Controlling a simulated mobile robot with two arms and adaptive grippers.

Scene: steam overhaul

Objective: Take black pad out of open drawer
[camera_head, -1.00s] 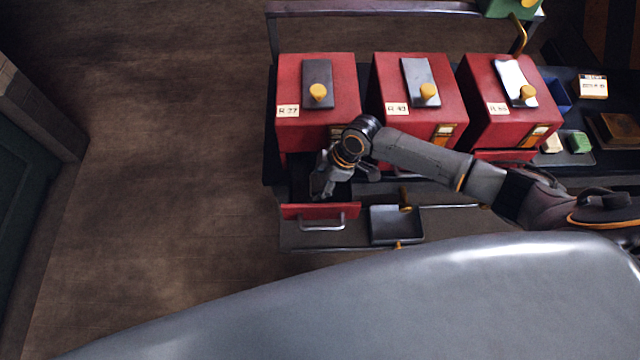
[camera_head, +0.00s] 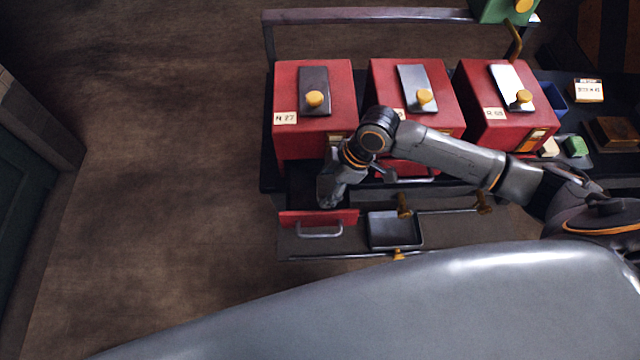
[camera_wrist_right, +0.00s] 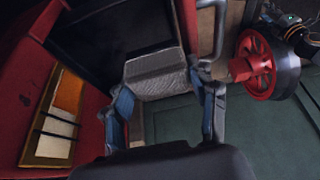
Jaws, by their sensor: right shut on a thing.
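The open drawer (camera_head: 292,217) has a red front with a metal handle and sticks out below the leftmost red box. My right gripper (camera_head: 330,198) reaches down into the drawer and hides part of its inside. In the right wrist view my right gripper (camera_wrist_right: 165,108) has a finger on each side of a dark grey, ribbed pad (camera_wrist_right: 158,75) and is shut on it. The pad lies at the edge of the dark drawer interior (camera_wrist_right: 100,30); I cannot tell whether it still touches the drawer floor. My left gripper is not in view.
Three red boxes with yellow knobs (camera_head: 314,98) stand behind the drawer. A shallow dark tray (camera_head: 395,230) sits right of the drawer, near brass-coloured knobs (camera_head: 403,204). Green and cream blocks (camera_head: 576,146) lie at the far right. The wooden floor at left is clear.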

